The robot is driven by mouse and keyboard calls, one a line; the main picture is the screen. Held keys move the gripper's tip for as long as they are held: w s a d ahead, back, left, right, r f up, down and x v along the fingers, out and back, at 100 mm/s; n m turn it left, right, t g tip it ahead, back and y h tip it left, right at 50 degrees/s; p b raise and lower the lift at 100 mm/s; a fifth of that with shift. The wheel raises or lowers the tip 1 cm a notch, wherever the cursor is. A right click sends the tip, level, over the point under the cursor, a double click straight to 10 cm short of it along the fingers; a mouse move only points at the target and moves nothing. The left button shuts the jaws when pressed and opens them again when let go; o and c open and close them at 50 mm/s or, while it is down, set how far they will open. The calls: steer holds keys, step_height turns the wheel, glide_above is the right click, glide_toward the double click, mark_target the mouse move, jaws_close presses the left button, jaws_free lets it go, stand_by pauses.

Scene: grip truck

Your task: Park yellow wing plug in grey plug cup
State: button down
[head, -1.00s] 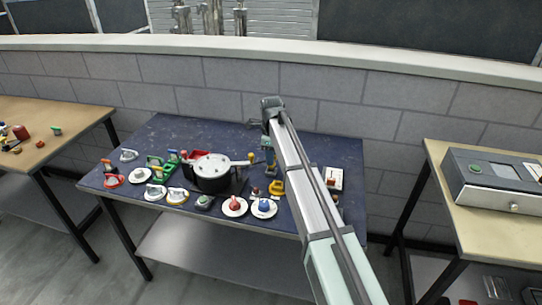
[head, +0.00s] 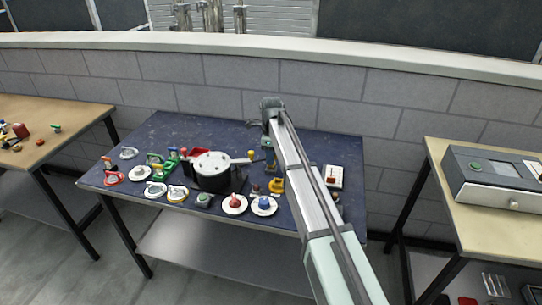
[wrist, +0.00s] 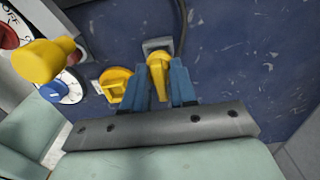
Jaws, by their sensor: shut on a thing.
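In the wrist view my gripper (wrist: 171,88) has its two blue fingers closed on the yellow wing plug (wrist: 158,72). The plug's rounded end points away from the camera, toward a grey square-edged piece (wrist: 157,45) that looks like the grey plug cup. The plug overlaps the cup's near edge in the picture. I cannot tell whether it is inside the cup or just above it. In the head view my gripper (head: 268,158) is low over the right part of the blue table, and the plug and cup are too hidden or small to make out.
A second yellow piece (wrist: 117,84) stands left of my gripper. A yellow handle end (wrist: 42,60) looms close at left; it belongs to the pot (head: 211,167). A white saucer with a blue top (head: 264,206) is nearby. Bare blue tabletop (wrist: 240,70) lies to the right.

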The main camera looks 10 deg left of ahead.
steer(key=shift+f, duration=0.8)
stand_by(1.2)
steer(key=c, duration=0.5)
jaws_free()
steer(key=shift+r, duration=0.2)
steer(key=shift+r, duration=3.6)
